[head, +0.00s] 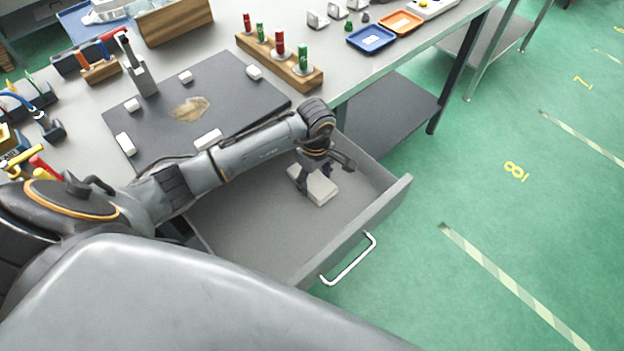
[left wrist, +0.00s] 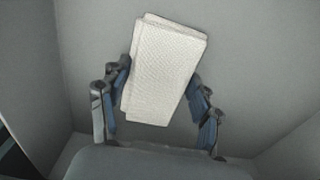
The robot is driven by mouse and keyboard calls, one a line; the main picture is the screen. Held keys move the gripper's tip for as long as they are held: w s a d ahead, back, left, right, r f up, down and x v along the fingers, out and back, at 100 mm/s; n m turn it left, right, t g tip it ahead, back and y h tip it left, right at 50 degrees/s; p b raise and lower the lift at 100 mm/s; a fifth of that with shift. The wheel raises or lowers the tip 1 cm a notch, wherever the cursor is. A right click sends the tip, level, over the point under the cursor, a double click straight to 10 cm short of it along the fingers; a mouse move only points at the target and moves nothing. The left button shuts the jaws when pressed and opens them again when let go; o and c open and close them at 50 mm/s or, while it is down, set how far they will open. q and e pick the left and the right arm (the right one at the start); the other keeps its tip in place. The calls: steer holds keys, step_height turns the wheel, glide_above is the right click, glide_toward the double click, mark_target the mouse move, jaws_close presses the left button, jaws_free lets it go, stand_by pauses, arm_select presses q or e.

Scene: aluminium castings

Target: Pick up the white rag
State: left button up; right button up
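The white rag (head: 318,187) is a folded, flat pad lying in the open grey drawer (head: 250,240). In the left wrist view the rag (left wrist: 165,70) shows a woven texture and lies slightly tilted. My left gripper (head: 318,178) reaches down into the drawer over the rag. In the left wrist view its two blue-padded fingers (left wrist: 160,102) stand apart on either side of the rag's near part. The left finger is very close to the rag's edge; a small gap shows at the right finger. My right gripper is not in view.
The drawer's front wall and white handle (head: 348,260) stick out over the green floor. Above it, the table holds a dark mat (head: 240,98) with a brown stain and white blocks, and a wooden rack (head: 280,62) with red and green pieces. My arm crosses the table's front edge.

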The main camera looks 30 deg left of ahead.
mark_target(315, 180)
arm_select(q)
steer(key=shift+c, duration=1.2)
steer(key=shift+r, duration=0.1)
steer(key=shift+r, duration=0.25)
step_height(315, 180, up, 2)
steer(key=shift+w+a+r+b, duration=0.1)
steer(key=shift+r+b, duration=0.05)
steer(key=shift+b, duration=0.35)
steer(key=s+d+r+b, duration=0.1)
steer(key=s+d+r, duration=0.4)
steer(key=s+r, duration=0.5)
steer(key=s, duration=0.3)
steer(key=shift+s+d, duration=0.15)
steer(key=shift+d, duration=0.05)
